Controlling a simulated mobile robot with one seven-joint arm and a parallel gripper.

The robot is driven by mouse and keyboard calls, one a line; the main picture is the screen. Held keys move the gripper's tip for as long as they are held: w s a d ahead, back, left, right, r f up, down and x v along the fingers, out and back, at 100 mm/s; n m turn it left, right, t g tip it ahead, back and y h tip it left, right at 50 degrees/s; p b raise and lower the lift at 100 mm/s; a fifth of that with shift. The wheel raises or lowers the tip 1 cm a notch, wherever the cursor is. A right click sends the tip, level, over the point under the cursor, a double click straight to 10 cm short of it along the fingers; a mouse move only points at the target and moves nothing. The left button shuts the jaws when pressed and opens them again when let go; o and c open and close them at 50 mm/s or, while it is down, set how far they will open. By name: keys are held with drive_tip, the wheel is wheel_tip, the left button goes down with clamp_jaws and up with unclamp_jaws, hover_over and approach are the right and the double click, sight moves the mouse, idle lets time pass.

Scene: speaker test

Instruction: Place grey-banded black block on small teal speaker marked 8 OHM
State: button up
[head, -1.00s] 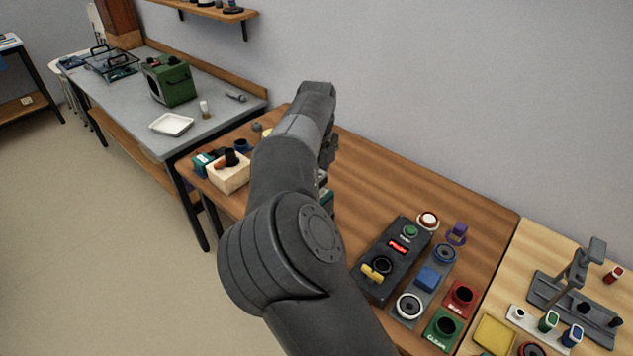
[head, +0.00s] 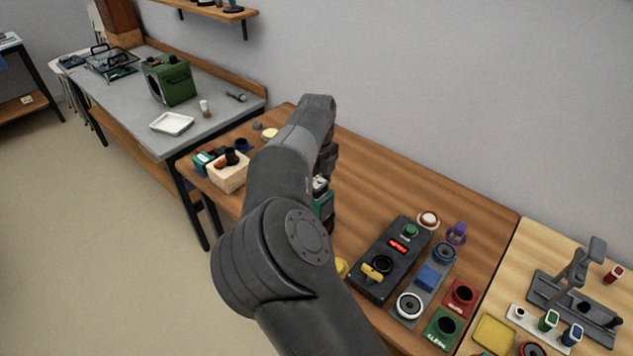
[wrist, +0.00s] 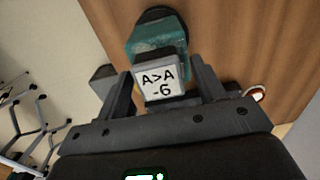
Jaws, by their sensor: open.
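My gripper (wrist: 165,85) is open in the wrist view, with one finger on each side of a small block with a white label reading "A>A -6" (wrist: 160,80). The block's sides look grey and dark; I cannot make out a grey band. A teal speaker-like body (wrist: 158,38) with a dark rounded end lies directly beyond the block. The block appears to rest on it, but contact is unclear. No 8 OHM marking is readable. In the head view my arm hides most of the gripper; part of the teal body (head: 324,206) shows beside it, with a pale piece above.
A dark control box (head: 391,257), several knobs and red and green blocks stand to the right on the wooden table. A pale wooden box (head: 229,178) stands left of my arm. A grey block-like shape (wrist: 103,76) is beside the left finger. The table's back middle is clear.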

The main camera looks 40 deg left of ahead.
sight(317, 182)
wheel_tip(317, 182, up, 12)
drive_tip(key=w+d+r+n+y, duration=0.1)
drive_tip(key=w+d+r, duration=0.1)
drive_tip(key=w+d, duration=0.5)
drive_tip(key=w+d+r+n+y, duration=0.1)
drive_tip(key=w+d+r, duration=0.2)
drive_tip(key=d, duration=0.8)
drive_tip(key=d+r+n+y, duration=0.1)
drive_tip(key=d+r+n, duration=0.2)
drive_tip(key=d, duration=1.4)
drive_tip(key=s+d+r+n+t, duration=0.1)
drive_tip(key=s+d+n, duration=0.2)
drive_tip(key=s+d, duration=0.3)
drive_tip(key=s+d+n+t, duration=0.1)
drive_tip(key=s+d+n, duration=0.2)
drive_tip(key=d, duration=0.5)
drive_tip(key=s+d+f+n+t+h, duration=0.3)
drive_tip(key=s+d+n, duration=0.4)
drive_tip(key=s, duration=0.6)
drive_tip(key=shift+s+d+f+t, duration=0.25)
drive_tip(key=shift+d+f+t, duration=0.05)
drive_tip(key=shift+d+f, duration=0.6)
